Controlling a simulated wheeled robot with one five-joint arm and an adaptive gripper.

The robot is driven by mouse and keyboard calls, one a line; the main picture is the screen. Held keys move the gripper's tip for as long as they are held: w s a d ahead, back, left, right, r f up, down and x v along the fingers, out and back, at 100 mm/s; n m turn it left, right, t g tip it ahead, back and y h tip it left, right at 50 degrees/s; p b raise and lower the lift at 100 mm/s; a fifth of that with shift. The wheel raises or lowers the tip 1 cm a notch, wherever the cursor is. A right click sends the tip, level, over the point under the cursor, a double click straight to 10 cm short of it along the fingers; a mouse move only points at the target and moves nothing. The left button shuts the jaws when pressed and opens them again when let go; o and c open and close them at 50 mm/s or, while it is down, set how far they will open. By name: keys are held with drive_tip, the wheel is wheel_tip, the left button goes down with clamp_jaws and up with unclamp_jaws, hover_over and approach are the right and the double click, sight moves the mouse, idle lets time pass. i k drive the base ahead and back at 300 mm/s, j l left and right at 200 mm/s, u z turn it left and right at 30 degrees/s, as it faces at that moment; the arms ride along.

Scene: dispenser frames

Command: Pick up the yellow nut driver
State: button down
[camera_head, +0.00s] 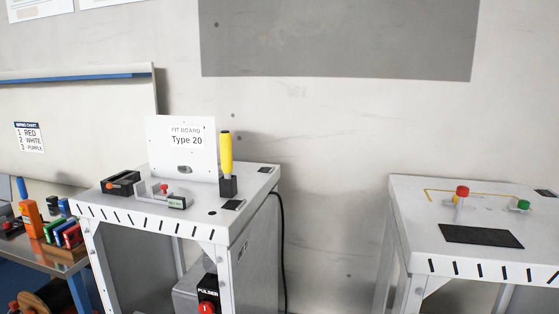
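The yellow nut driver (226,154) stands upright in a small black holder (228,187) on the white workstation table (150,216) at centre left. Its yellow handle points up, and its lower part is hidden in the holder. It is just right of the white board marked Type 20 (205,164). My gripper and arm do not show in this view.
A second white table (420,215) with a red knob, green knob and black pad stands to the right, across a gap. A bench with coloured items (60,235) is at the left. A black cable (282,240) hangs beside the workstation.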

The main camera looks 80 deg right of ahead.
sight(225, 137)
drive_tip(key=z, duration=2.35)
